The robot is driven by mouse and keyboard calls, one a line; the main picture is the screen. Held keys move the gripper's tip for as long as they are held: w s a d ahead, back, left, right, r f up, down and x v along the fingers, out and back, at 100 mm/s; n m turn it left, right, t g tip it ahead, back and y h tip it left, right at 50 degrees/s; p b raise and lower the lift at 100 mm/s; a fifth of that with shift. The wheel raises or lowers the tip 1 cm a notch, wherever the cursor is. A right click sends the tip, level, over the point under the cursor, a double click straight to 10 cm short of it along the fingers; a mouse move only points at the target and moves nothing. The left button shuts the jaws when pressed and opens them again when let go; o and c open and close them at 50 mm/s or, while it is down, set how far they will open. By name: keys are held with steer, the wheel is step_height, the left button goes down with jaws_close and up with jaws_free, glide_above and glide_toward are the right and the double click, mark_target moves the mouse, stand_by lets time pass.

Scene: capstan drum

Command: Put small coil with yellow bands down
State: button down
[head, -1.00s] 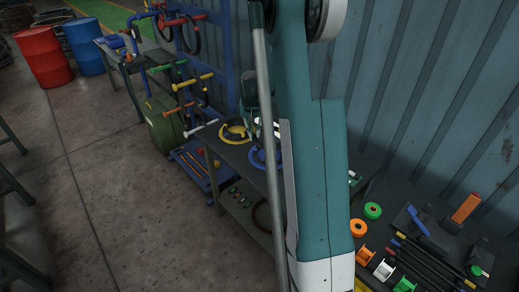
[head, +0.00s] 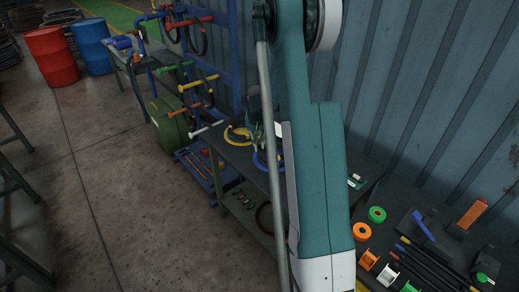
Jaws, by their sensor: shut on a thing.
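My gripper (head: 257,139) is small and far off in the head view, low over the dark table (head: 212,136) beside the blue wall, and partly behind my arm. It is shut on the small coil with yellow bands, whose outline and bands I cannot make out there. A yellow ring-shaped piece (head: 232,136) lies on the table just left of my gripper. A blue ring-shaped piece (head: 260,163) is just below it in the picture, partly covered by my arm. I cannot tell whether the coil touches the table.
A blue rack (head: 233,65) with coloured pegs stands behind and left of the table. At the lower right, a dark bench (head: 385,232) holds spools, rods and tools. The floor at left is mostly open.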

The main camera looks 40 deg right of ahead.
mark_target(259, 146)
steer(key=shift+f, duration=1.45)
steer(key=shift+f, duration=0.1)
steer(key=c, duration=2.5)
jaws_free()
steer(key=shift+o, duration=0.2)
step_height(259, 146, up, 12)
steer(key=s+a, duration=0.1)
steer(key=shift+a, duration=0.25)
